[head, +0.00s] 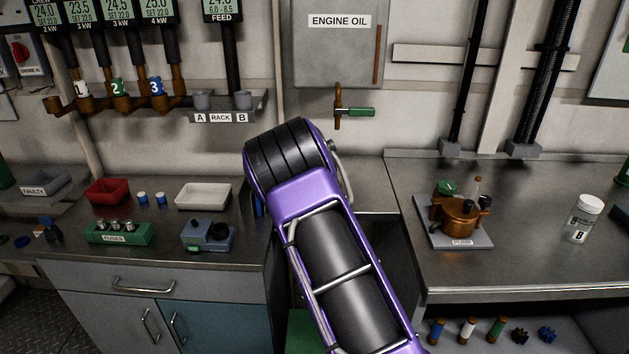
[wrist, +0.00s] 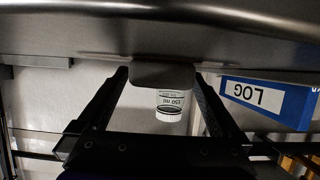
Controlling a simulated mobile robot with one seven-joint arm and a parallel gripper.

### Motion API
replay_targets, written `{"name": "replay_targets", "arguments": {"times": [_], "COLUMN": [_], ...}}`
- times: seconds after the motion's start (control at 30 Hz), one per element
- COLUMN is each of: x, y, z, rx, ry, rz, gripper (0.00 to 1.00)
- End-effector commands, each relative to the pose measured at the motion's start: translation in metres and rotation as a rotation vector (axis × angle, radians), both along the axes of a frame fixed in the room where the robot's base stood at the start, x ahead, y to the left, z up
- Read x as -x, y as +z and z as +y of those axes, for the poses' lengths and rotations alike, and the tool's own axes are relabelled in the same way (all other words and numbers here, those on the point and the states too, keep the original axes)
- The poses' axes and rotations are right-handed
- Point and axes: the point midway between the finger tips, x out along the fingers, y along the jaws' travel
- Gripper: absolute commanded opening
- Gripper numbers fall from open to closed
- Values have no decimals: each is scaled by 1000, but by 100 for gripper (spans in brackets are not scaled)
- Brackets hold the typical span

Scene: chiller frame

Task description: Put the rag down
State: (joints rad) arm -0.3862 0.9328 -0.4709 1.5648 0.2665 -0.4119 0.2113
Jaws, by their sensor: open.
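I cannot make out a rag for certain in either view. In the wrist view, my gripper (wrist: 162,76) has its two dark fingers spread apart. A dark grey, rounded block-like shape (wrist: 162,74) shows between the fingertips; I cannot tell what it is or whether it touches them. A clear bottle with a white cap and a "150 ml" label (wrist: 172,103) shows upside down beyond it, partly hidden. In the head view, my purple arm covers the middle of the scene and hides my gripper.
A blue LOG binder (wrist: 268,102) is right of the fingers. In the head view, a pump on a plate (head: 456,240) and a white-capped bottle (head: 583,218) stand on the right bench. The left bench holds a white tray (head: 203,196), red bin (head: 107,191) and green fuse block (head: 121,234).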

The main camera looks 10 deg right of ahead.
Motion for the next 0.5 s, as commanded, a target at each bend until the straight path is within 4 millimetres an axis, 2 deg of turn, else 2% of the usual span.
{"name": "replay_targets", "arguments": {"times": [0.27,0.5], "x": [1,43], "y": [10,26], "z": [1,10], "rx": [0,-3], "ry": [0,1], "rz": [0,-1], "gripper": [100,100]}}
